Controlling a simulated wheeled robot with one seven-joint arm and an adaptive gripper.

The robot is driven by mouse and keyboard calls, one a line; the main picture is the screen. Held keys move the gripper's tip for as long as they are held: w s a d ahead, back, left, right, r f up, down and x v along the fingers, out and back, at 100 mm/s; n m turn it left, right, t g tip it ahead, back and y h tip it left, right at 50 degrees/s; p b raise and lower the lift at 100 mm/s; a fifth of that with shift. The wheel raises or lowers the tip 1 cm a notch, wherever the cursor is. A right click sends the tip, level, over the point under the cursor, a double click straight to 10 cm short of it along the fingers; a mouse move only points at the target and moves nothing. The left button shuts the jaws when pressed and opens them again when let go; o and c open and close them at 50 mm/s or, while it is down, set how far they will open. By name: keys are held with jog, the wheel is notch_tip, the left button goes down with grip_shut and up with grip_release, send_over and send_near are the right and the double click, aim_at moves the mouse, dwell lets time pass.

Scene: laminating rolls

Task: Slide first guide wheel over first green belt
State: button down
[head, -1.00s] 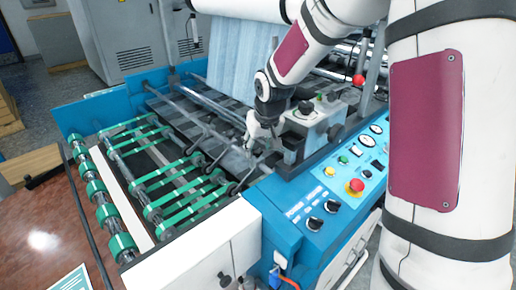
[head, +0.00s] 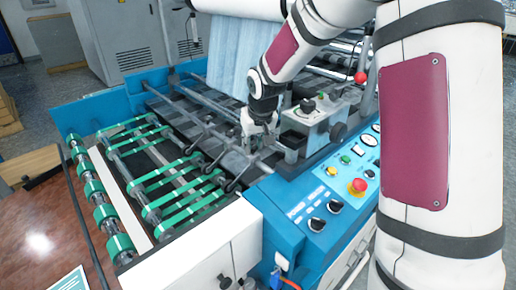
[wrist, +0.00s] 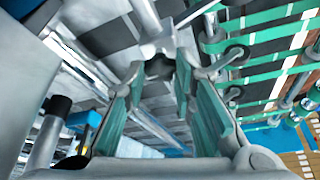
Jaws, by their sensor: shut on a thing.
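Several green belts (head: 185,212) run in parallel over rollers at the left of the machine; they also show in the wrist view (wrist: 270,55). Small dark guide wheels (head: 231,186) on thin arms stand at the right ends of the belts. My gripper (head: 258,142) is over the cross bar, right of these wheels. Its green-padded fingers are shut on a dark round part (wrist: 158,67) beneath a pale bracket. Whether this part belongs to the first guide wheel I cannot tell.
A grey box (head: 310,125) with knobs stands close to the right of my gripper. The blue control panel (head: 335,195) with buttons is in front of it. Metal bars (head: 195,98) cross the bed behind. A pale blue sheet (head: 235,55) hangs at the back.

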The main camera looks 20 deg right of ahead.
jog(key=shift+w+a+b, duration=0.15)
jog(key=shift+w+a, duration=0.05)
jog(key=shift+w, duration=0.35)
jog(key=shift+w+a+b, duration=0.15)
jog(key=shift+w+a, duration=0.05)
jog(key=shift+w, duration=0.3)
jog(key=c, duration=1.3)
grip_release()
jog(key=v, duration=1.2)
jog(key=shift+s, duration=0.1)
